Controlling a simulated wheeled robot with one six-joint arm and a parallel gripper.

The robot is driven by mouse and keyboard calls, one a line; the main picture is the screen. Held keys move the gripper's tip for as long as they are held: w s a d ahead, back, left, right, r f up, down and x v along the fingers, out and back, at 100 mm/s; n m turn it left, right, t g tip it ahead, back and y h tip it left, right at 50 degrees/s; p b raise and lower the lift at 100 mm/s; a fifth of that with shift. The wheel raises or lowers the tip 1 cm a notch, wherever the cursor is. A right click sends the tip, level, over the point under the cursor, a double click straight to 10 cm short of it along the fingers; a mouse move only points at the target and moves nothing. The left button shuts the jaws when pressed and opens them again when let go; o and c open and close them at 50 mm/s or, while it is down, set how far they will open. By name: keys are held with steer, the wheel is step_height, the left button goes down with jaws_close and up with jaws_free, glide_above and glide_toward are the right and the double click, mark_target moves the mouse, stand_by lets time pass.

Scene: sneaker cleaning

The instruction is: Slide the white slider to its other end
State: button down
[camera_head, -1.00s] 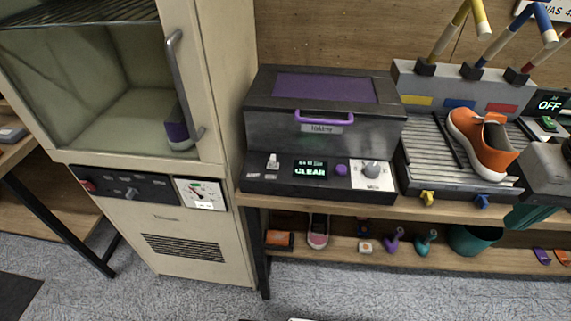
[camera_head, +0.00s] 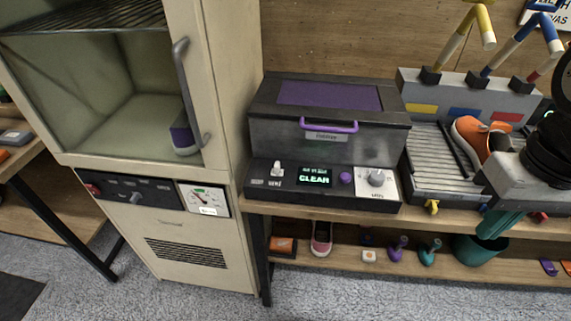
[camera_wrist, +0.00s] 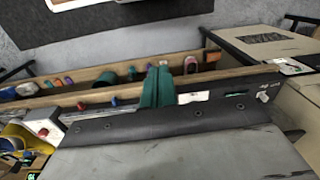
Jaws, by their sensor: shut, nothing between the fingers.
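The white slider (camera_head: 277,169) is a small knob standing up at the left of the front panel of a grey machine (camera_head: 330,132) with a purple lid inset. A small white piece that looks like the slider (camera_wrist: 265,97) shows at the right in the wrist view. My gripper (camera_head: 492,232) has teal fingers and is shut and empty. It hangs at the right in the head view, well away from the slider. In the wrist view my gripper (camera_wrist: 157,88) appears in front of the machine's edge.
The panel also has a lit "CLEAR" display (camera_head: 315,177), a purple button (camera_head: 346,178) and a grey dial (camera_head: 376,177). An orange sneaker (camera_head: 470,135) stands on the ribbed tray to the right. A tall cream cabinet (camera_head: 225,100) stands close on the left.

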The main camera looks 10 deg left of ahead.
steer(key=w+a+f+n+y, duration=0.1)
steer(key=w+a+f+y, duration=0.25)
steer(key=w+a, duration=0.45)
steer(key=w+a+f+y, duration=0.2)
steer(key=w+a+f, duration=0.15)
steer(key=a, duration=0.85)
steer(key=t, duration=0.4)
glide_toward(280, 169)
steer(key=shift+m, duration=0.3)
steer(key=f, duration=0.1)
steer(key=w+d+f, duration=0.1)
steer(key=f, duration=0.1)
steer(key=w+f, duration=0.1)
steer(key=shift+d+f, duration=0.35)
steer(key=shift+d, duration=0.05)
steer(key=a, duration=0.3)
steer(key=shift+a, duration=0.5)
steer(key=shift+t, duration=0.3)
